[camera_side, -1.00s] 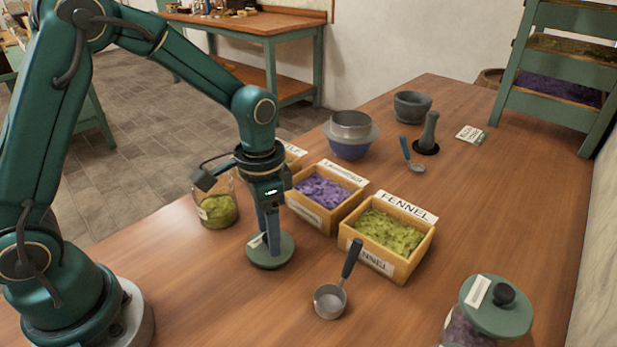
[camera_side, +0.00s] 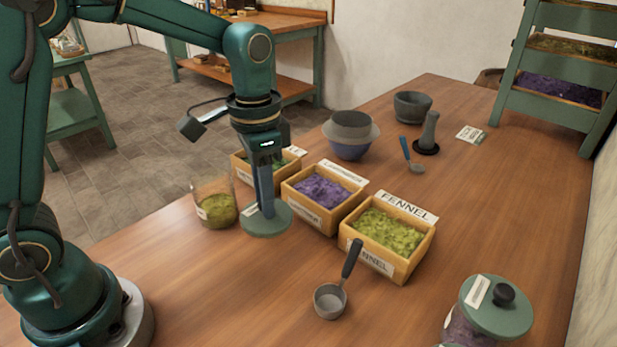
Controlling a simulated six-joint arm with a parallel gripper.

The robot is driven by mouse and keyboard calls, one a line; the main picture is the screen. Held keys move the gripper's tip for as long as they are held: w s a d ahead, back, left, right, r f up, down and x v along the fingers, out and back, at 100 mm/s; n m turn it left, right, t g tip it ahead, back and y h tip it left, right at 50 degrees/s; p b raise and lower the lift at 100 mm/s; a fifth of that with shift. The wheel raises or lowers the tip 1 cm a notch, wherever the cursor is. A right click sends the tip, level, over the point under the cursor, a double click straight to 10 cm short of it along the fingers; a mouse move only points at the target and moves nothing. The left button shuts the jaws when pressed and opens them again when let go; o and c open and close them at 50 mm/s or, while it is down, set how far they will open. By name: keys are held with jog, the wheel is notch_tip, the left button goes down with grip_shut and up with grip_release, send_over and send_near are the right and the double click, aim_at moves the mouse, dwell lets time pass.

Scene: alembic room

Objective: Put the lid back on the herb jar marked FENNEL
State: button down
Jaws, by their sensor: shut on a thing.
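My gripper (camera_side: 265,205) points down and is shut on the round green lid (camera_side: 266,225), held level near the middle of the picture. The lid's knob is hidden between the fingers, and a small white label shows on its left. The lid seems to be just above the table. An open glass jar (camera_side: 217,211) with green herb in it stands just left of the lid, apart from it. The jar's label is too small to read.
Wooden boxes stand to the right: one marked FENNEL (camera_side: 388,240), a purple-filled one (camera_side: 322,198), and one (camera_side: 245,172) behind my gripper. A scoop (camera_side: 330,300) lies in front. A lidded jar (camera_side: 490,315) stands front right.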

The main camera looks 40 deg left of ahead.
notch_tip(320, 180, up, 2)
jog(key=shift+r, duration=0.1)
jog(key=shift+s+r+n, duration=0.3)
jog(key=shift+r+n, duration=0.1)
jog(key=shift+n, duration=0.7)
jog(key=a+r+n, duration=0.3)
jog(key=a+n, duration=0.4)
jog(key=n, duration=0.1)
jog(key=a+r+n, duration=0.3)
jog(key=a+n, duration=0.4)
jog(key=n, duration=0.1)
notch_tip(320, 180, down, 6)
jog(key=shift+s+d, duration=0.15)
jog(key=shift+s, duration=0.2)
jog(key=shift+f, duration=0.25)
dwell(0.3)
jog(key=shift+c, duration=0.6)
grip_release()
